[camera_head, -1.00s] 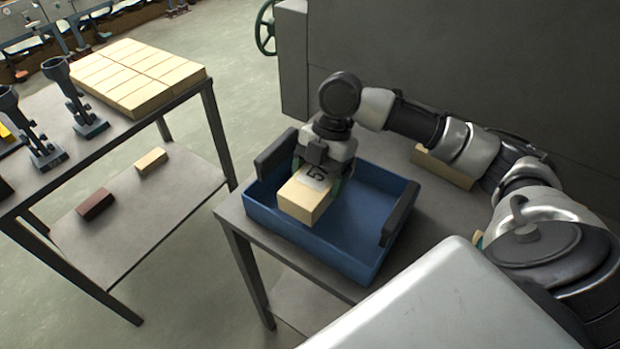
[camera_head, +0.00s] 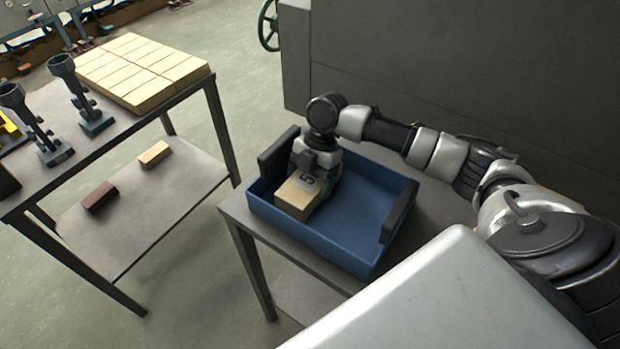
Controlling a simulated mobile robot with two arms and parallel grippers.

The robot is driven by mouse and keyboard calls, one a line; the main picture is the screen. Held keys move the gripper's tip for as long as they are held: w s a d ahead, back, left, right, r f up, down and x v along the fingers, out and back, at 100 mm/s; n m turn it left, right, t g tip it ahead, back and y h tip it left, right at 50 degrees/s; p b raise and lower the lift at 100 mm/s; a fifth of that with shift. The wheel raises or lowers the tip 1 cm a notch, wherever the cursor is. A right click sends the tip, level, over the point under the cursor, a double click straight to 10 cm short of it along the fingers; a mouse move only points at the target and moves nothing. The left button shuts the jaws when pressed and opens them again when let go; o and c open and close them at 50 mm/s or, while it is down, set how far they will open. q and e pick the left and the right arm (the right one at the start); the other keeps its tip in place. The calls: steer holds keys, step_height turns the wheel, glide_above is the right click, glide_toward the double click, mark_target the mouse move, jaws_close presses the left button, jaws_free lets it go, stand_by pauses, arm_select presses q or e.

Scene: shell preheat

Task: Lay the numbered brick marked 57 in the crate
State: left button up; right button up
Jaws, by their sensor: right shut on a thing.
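The numbered brick (camera_head: 296,200) is cream-coloured with a pale label on top. A 5 shows on the label; the rest of the mark is hidden by the gripper. My right gripper (camera_head: 310,185) is shut on the brick and holds it inside the blue crate (camera_head: 335,256), at its left part. I cannot tell whether the brick touches the crate floor. The crate stands on a grey table and has dark grips on its left and right ends. The right part of its floor is bare. My left gripper is not in view.
A second table (camera_head: 212,120) at the left holds a block of cream bricks (camera_head: 140,72) and two dark stands. Its lower shelf (camera_head: 140,215) has a dark red brick (camera_head: 100,196) and a cream brick (camera_head: 154,154). A grey wall of a large cabinet (camera_head: 450,70) rises behind the crate.

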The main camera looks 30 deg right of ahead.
steer(key=o, duration=1)
steer(key=shift+o, duration=0.2)
steer(key=shift+r, duration=0.1)
steer(key=b+v, duration=0.2)
steer(key=v, duration=1)
steer(key=shift+b, duration=0.3)
